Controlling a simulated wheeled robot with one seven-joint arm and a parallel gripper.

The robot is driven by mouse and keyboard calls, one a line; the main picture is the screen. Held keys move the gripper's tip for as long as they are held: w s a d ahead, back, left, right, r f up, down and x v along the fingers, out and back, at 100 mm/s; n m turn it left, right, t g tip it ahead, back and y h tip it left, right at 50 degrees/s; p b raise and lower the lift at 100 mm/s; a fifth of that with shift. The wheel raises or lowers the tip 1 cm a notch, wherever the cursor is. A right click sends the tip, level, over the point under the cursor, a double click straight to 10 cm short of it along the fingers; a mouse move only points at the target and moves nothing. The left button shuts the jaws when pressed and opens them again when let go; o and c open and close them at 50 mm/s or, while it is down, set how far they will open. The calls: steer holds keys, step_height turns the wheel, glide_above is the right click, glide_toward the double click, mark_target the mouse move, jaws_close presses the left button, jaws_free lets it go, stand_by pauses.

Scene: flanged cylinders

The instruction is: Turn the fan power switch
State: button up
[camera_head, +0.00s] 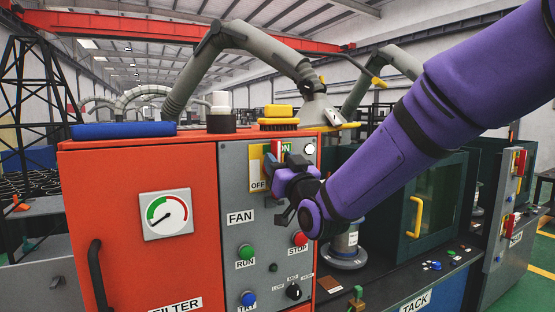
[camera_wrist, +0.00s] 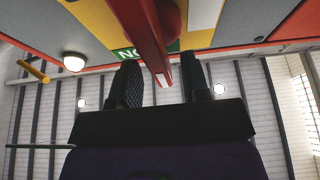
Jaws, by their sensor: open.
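The fan power switch is a red lever (camera_head: 275,149) on a yellow plate (camera_head: 256,168) with a white OFF label and a green ON label, high on the grey FAN panel (camera_head: 232,240). The lever's upper part is beside the ON label; its lower part is hidden by my gripper in the head view. My gripper (camera_head: 275,170) is at the plate, jaws open. In the wrist view, the red lever (camera_wrist: 145,40) reaches between the two dark fingers (camera_wrist: 162,85), with its tip near the gap. Whether a finger touches it I cannot tell.
Below on the panel are a green RUN button (camera_head: 246,252), a red STOP button (camera_head: 299,238) and a black knob (camera_head: 293,291). A white lamp (camera_head: 310,148) is right of the switch. A yellow brush (camera_head: 279,115) and blue case (camera_head: 123,130) lie on the orange cabinet top.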

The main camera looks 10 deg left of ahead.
steer(key=shift+x, duration=0.8)
steer(key=shift+c, duration=0.4)
steer(key=shift+s, duration=0.1)
jaws_close()
